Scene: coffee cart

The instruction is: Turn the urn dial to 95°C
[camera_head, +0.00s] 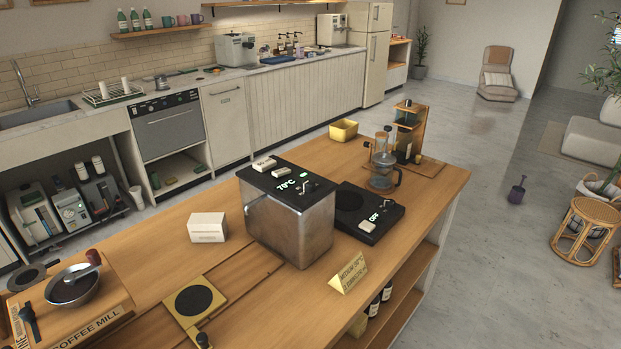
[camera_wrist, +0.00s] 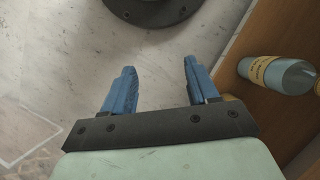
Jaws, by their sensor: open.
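The urn (camera_head: 290,228) is a steel box with a black top, standing on the wooden counter in the head view. Its lit display (camera_head: 285,185) seems to read 78°C, though the last digit is hard to be sure of. A small dial (camera_head: 304,187) sits on the black top beside the display; its exact pointing is too small to read. My gripper (camera_wrist: 161,82) shows only in the wrist view, with two blue fingers spread apart and nothing between them. It is over the grey floor beside a wooden shelf, away from the urn.
A black hotplate (camera_head: 348,205) reading OFF stands right of the urn, with a French press (camera_head: 383,172) behind it. A white box (camera_head: 207,227) stands left of the urn. A small yellow sign (camera_head: 349,273) stands in front. In the wrist view, a bottle (camera_wrist: 277,74) lies near the wooden shelf (camera_wrist: 247,38).

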